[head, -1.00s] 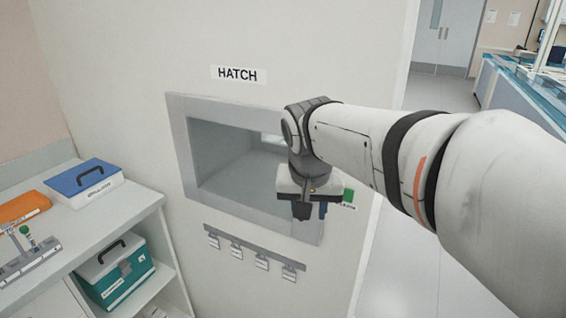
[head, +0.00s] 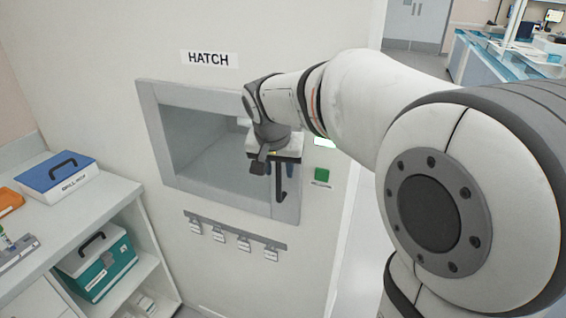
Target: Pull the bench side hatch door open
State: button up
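The hatch (head: 151,127) is a grey-framed rectangular opening in the white wall, under a sign reading HATCH. Its grey interior shows through the middle; I cannot tell whether a clear pane covers it. The frame looks flush with the wall. A dark upright bar (head: 281,186), which looks like the door's handle, shows at the hatch's right side just below my gripper. My gripper (head: 268,166) points down in front of the hatch's right side, close to this bar. Its wrist hides the upper right of the hatch. Its fingers are partly hidden, and contact with the bar is unclear.
A green button (head: 322,174) is on the wall right of the hatch. A rail (head: 236,232) with several hanging tags runs below it. At left stands a shelf unit (head: 122,190) with a blue-lidded box (head: 58,178) and a teal box (head: 100,270). Open floor shows beyond the wall's right edge.

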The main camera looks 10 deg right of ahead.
grip_shut()
dwell(0.3)
